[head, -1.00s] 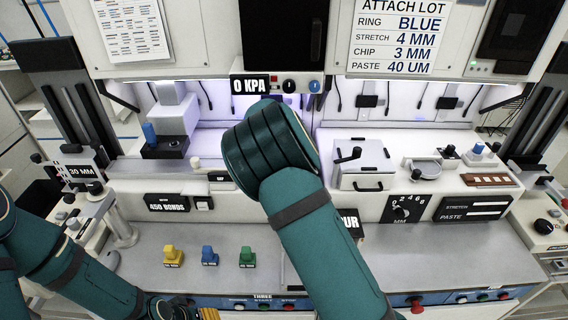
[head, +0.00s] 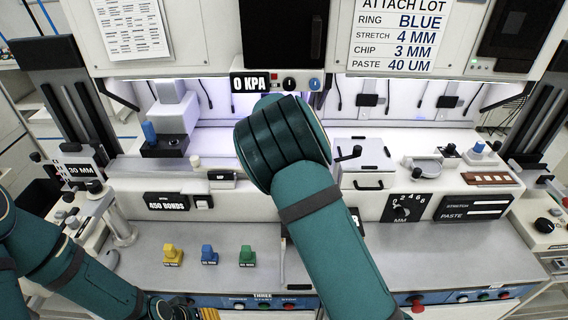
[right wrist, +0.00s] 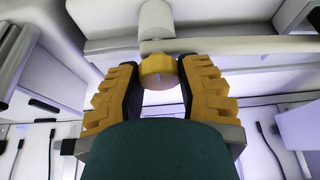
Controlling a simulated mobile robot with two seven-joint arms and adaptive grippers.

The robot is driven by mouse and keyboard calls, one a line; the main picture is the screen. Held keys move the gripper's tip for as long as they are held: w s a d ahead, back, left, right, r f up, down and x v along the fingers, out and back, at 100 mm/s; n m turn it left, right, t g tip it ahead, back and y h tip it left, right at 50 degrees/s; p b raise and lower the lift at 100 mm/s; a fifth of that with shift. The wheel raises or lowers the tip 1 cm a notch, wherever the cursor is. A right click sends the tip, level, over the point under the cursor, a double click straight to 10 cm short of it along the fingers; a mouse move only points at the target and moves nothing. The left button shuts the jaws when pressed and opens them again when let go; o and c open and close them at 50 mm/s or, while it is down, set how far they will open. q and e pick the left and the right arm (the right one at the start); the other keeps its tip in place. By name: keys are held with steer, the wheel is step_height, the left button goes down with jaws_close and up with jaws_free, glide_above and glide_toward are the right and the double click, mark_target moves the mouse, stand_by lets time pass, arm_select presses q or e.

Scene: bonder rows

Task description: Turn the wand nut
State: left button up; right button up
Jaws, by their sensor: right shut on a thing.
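In the right wrist view the wand nut (right wrist: 159,71), a small yellow faceted piece, sits at the end of a pale cylindrical stem (right wrist: 155,20). My right gripper (right wrist: 160,82), with yellow stepped fingers and dark pads, is shut on the nut, one finger on each side. In the head view my right forearm and wrist hide this gripper and the nut. My left gripper (head: 185,311) shows only in part at the bottom edge of the head view, low in front of the bench; its fingers are not clear.
Yellow (head: 172,256), blue (head: 209,256) and green (head: 247,258) blocks stand on the front bench. A "0 KPA" display (head: 250,83) is above my right wrist. A white lidded box (head: 362,165) is to its right. The bench right of the green block is mostly clear.

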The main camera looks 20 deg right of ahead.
steer(key=n+y+b, duration=0.1)
steer(key=n+b, duration=0.1)
steer(key=n+y+b, duration=0.1)
steer(key=n+b, duration=0.1)
steer(key=shift+f+n, duration=0.2)
steer(key=shift+n, duration=0.2)
steer(key=n+y+b, duration=0.1)
steer(key=n, duration=0.1)
steer(key=shift+d+n+b, duration=0.1)
steer(key=shift+n+b, duration=0.2)
steer(key=shift+n+g+y+b, duration=0.3)
steer(key=shift+n, duration=0.6)
steer(key=shift+n+y, duration=0.3)
steer(key=shift+n, duration=0.6)
steer(key=shift+n+g, duration=0.6)
steer(key=shift+n, duration=0.4)
steer(key=shift+n+g+y+p, duration=0.5)
steer(key=shift+n+g+p, duration=0.3)
steer(key=shift+n, duration=1.4)
steer(key=shift+s, duration=0.1)
